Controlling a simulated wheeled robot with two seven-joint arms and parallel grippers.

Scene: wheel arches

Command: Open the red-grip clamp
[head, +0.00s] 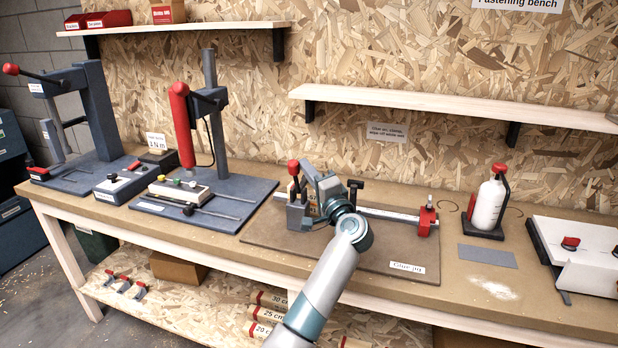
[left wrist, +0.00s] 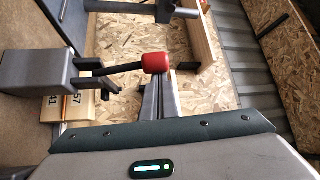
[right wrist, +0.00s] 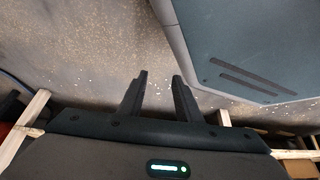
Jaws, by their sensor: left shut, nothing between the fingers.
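The clamp's red grip (head: 294,167) tops a dark lever that stands up at the left end of the clamp bar (head: 385,214), on the brown glue jig board (head: 270,226). The bar's right end carries a red block (head: 427,217). My left gripper (head: 309,172) is shut and empty, just right of the red grip. In the left wrist view the red grip (left wrist: 157,62) lies straight ahead of the gripper; I cannot tell whether they touch. My right gripper (right wrist: 160,76) is open and empty over the floor, outside the head view.
A red-handled press (head: 182,125) stands left of the jig. A white bottle (head: 488,203) and a white fixture (head: 585,255) stand to the right. A shelf (head: 440,107) juts out above the bench. A grey panel (right wrist: 235,45) is close to my right gripper.

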